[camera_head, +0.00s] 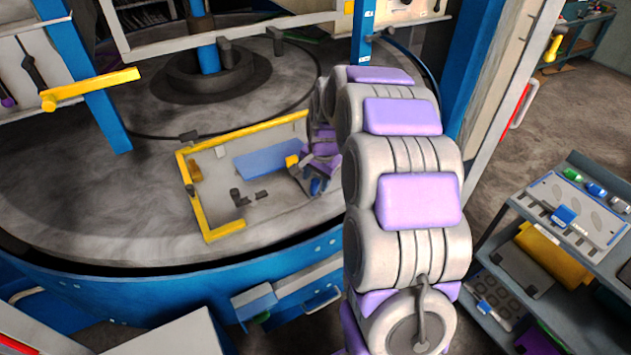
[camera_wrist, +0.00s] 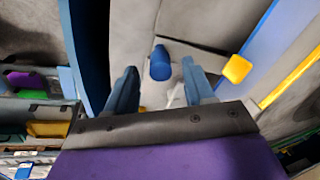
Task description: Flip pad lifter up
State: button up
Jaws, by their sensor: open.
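I cannot tell for sure which part is the pad lifter. In the wrist view a short blue cylinder (camera_wrist: 160,64) shows just beyond and between the fingertips of my gripper (camera_wrist: 159,78). The two blue fingers are apart, with nothing gripped. A yellow block (camera_wrist: 236,69) lies to the right of the fingers, beside a long blue plate (camera_wrist: 250,46). In the head view the blue plate (camera_head: 268,158) and yellow block (camera_head: 292,161) sit inside the yellow-edged fixture. My gripper (camera_head: 316,186) is low at the fixture's right side, and my arm partly hides it.
The yellow-edged frame (camera_head: 186,186) surrounds the work area on the round grey table (camera_head: 90,195). Dark small posts (camera_head: 240,198) stand inside it. Blue uprights (camera_head: 100,110) stand around the table. A tool cart (camera_head: 520,215) is at right. The table's left side is clear.

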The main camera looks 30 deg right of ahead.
jog(key=p+v, duration=0.2)
jog(key=v, duration=1.2)
jog(key=shift+r, duration=0.15)
jog(key=s+a+f+n+g, duration=0.1)
jog(key=s+a+n, duration=0.3)
jog(key=s, duration=0.7)
jog(key=s+a+f+n+g, duration=0.1)
jog(key=s+a+n+g, duration=0.1)
jog(key=s+a+n, duration=0.2)
jog(key=s+a+f+n+g, duration=0.1)
jog(key=s+a+n, duration=0.3)
jog(key=s, duration=1.5)
jog(key=a, duration=0.4)
jog(key=shift+s+a, duration=0.25)
jog(key=shift+s, duration=0.15)
